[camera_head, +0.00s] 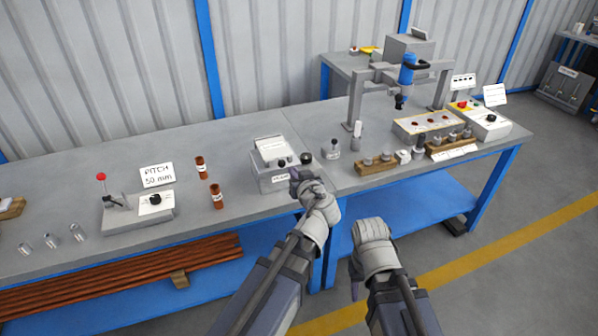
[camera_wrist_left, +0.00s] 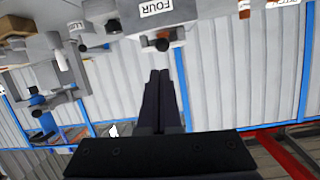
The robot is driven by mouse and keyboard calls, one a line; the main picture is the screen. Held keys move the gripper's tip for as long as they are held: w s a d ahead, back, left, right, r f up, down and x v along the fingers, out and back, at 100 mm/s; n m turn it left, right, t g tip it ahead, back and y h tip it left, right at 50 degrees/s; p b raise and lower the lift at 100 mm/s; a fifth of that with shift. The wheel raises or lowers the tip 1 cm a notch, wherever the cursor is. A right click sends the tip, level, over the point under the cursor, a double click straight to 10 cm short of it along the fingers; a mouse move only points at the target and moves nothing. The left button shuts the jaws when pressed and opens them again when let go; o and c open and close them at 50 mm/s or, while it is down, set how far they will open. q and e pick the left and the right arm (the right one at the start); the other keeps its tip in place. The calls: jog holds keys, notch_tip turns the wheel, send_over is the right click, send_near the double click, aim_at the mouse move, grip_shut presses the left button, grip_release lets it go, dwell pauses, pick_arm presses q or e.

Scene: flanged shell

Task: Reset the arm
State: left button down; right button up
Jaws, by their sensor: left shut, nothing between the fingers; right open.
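My left gripper (camera_head: 296,178) is in front of the grey box with a sloped panel (camera_head: 268,181), near the bench's front edge. Its fingers show closed together in the left wrist view (camera_wrist_left: 159,74), with nothing between them.
The grey bench (camera_head: 110,247) runs across the view. Two brown cylinders (camera_head: 217,195) and a red-knobbed lever device (camera_head: 138,207) stand left. A wooden block with grey parts (camera_head: 377,165) and a blue-headed press (camera_head: 406,75) stand right. The floor at right is clear.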

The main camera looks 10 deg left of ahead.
dwell(0.3)
pick_arm(q)
jog(key=s+d+f+m+g+h+p, duration=0.3)
jog(key=s+d+m+g+p, duration=0.1)
jog(key=s, duration=0.7)
jog(key=s+d+f+m+g+h+p, duration=0.3)
jog(key=s+d+g, duration=0.4)
jog(key=s, duration=0.5)
jog(key=m+g+p, duration=0.1)
jog(key=g+p, duration=0.1)
jog(key=shift+d+m+p, duration=0.2)
jog(key=shift+m+p, duration=0.1)
jog(key=shift+m, duration=0.1)
